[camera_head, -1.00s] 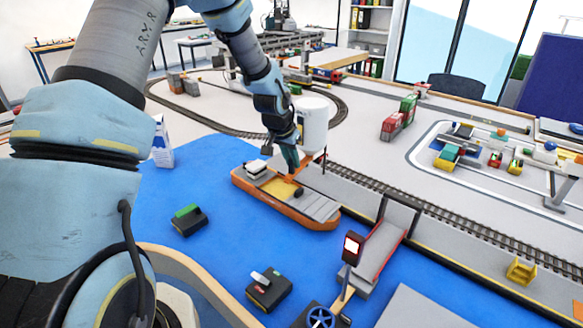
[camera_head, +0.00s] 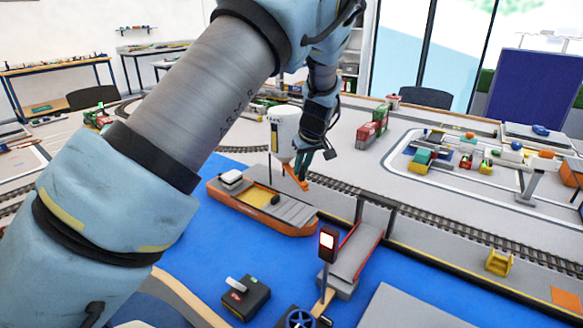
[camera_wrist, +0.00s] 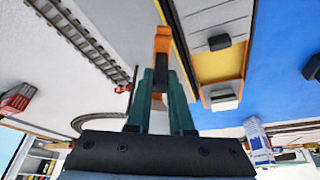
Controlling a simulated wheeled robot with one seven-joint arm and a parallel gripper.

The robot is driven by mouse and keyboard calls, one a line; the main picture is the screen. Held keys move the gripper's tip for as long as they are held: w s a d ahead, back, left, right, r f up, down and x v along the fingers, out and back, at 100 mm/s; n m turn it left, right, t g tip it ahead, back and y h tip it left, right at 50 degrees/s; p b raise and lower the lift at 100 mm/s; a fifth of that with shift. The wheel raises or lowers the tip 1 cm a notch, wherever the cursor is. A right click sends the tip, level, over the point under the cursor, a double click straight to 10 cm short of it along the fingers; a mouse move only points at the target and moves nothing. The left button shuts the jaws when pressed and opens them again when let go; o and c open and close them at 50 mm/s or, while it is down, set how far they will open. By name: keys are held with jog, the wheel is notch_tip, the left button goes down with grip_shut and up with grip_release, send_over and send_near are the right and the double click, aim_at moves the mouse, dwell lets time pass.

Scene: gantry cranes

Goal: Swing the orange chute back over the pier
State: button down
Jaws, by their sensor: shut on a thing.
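The orange chute (camera_head: 296,180) hangs from the white silo (camera_head: 284,135) beside the water. My gripper (camera_head: 304,160) has dark green fingers and is shut on the chute. In the wrist view the chute (camera_wrist: 162,42) shows between the fingertips (camera_wrist: 160,78) and points along the pier's yellow edge line, on the grey side. The pier (camera_head: 345,205) is the grey strip by the rails. The orange ship (camera_head: 265,228) lies alongside it, with yellow cargo in its hold. The fingers partly hide the chute.
A grey ramp (camera_head: 355,250) with red edges and a signal post (camera_head: 327,245) with a lit red sign stand right of the ship. A black buoy-like block (camera_head: 245,298) sits on the blue water. Railway track (camera_head: 430,215) runs behind the pier.

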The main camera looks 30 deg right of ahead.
jog(key=shift+w+d+n+g+y+p, duration=0.1)
jog(key=shift+w+d+n+y+p, duration=0.2)
jog(key=shift+d+n, duration=0.65)
jog(key=shift+w+d+n+g+y+p, duration=0.15)
jog(key=shift+d+n+y, duration=0.3)
jog(key=shift+d+n, duration=0.4)
jog(key=shift+w+d+n+g+y+p, duration=0.1)
jog(key=shift+w+d+n+y, duration=0.2)
jog(key=shift+d+n, duration=0.65)
jog(key=c, duration=0.8)
grip_release()
jog(key=b+v, duration=0.2)
jog(key=v, duration=0.8)
jog(key=shift+s+r+b, duration=0.2)
jog(key=shift+r+b, duration=0.1)
jog(key=shift+s, duration=0.1)
